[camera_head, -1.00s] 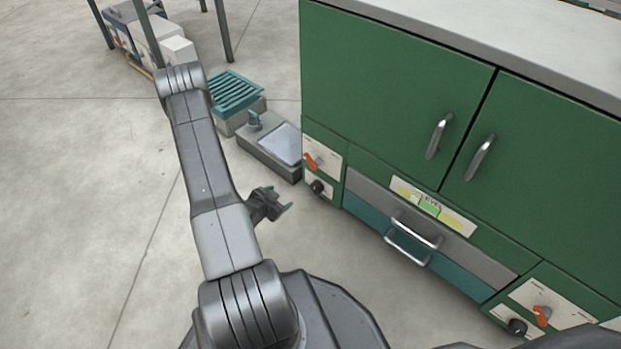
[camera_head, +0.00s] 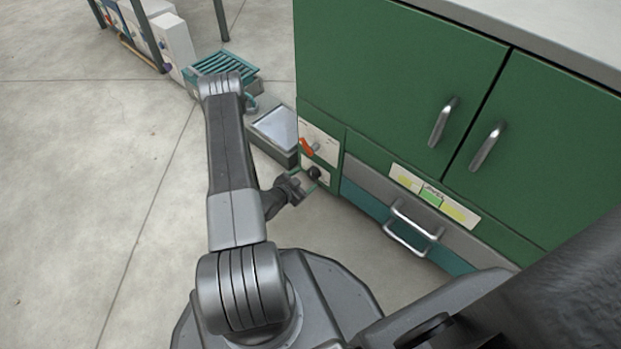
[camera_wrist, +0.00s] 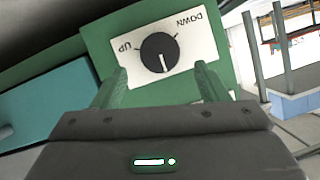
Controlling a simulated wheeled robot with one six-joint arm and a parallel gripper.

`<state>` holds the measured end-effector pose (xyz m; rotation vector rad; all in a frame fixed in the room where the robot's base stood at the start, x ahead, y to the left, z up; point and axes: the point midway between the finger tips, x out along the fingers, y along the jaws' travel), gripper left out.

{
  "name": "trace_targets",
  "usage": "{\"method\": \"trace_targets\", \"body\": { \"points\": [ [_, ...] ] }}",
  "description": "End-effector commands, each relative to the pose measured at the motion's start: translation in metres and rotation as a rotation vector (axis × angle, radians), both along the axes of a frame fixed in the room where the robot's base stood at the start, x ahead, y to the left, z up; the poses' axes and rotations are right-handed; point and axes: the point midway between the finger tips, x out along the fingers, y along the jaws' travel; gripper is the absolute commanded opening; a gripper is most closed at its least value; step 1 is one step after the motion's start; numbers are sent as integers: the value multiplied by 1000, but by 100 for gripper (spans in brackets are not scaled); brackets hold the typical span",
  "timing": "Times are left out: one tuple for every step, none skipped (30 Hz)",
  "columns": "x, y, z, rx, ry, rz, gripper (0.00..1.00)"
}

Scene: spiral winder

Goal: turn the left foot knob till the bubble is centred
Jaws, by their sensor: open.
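The left foot knob (camera_head: 315,173) is black and sits on a white plate at the lower left of the green cabinet. In the wrist view the knob (camera_wrist: 158,46) is round, with a white pointer line toward the picture's bottom, between inverted UP and DOWN labels. My gripper (camera_head: 306,183) is open just in front of it. In the wrist view the green fingers of my gripper (camera_wrist: 160,82) stand apart below the knob, with nothing between them. The level (camera_head: 440,199) on the cabinet front shows a green middle patch between yellow ends; the bubble's exact position is too small to tell.
A red-orange lever (camera_head: 306,148) sits just above the knob. A drawer handle (camera_head: 413,228) sticks out to the right, below the level. A grey box (camera_head: 275,130) and a teal-slatted crate (camera_head: 226,66) stand behind on the floor. Floor at left is clear.

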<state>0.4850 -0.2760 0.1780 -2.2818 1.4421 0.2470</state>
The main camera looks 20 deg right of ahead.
Motion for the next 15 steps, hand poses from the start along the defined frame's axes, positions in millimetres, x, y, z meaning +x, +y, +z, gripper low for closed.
{"method": "trace_targets", "body": {
  "points": [
    [4,-9,-7,1,-2,-2,67],
    [7,-13,-9,1,-2,-2,67],
    [9,-19,-11,0,-3,-3,67],
    [11,-22,-12,0,-2,-2,67],
    [13,-25,-14,1,0,-1,67],
    [15,-28,-15,1,-2,-1,67],
    [17,-31,-16,2,-1,0,67],
    [18,-33,-17,1,0,0,67],
    [19,-35,-17,0,0,1,67],
    [20,-36,-18,1,0,0,67],
    [20,-37,-18,0,1,1,67],
    [21,-38,-18,0,1,1,67],
    [21,-39,-18,0,1,1,67],
    [21,-39,-18,0,1,1,67],
    [21,-39,-18,0,1,1,67]
  ]
}}
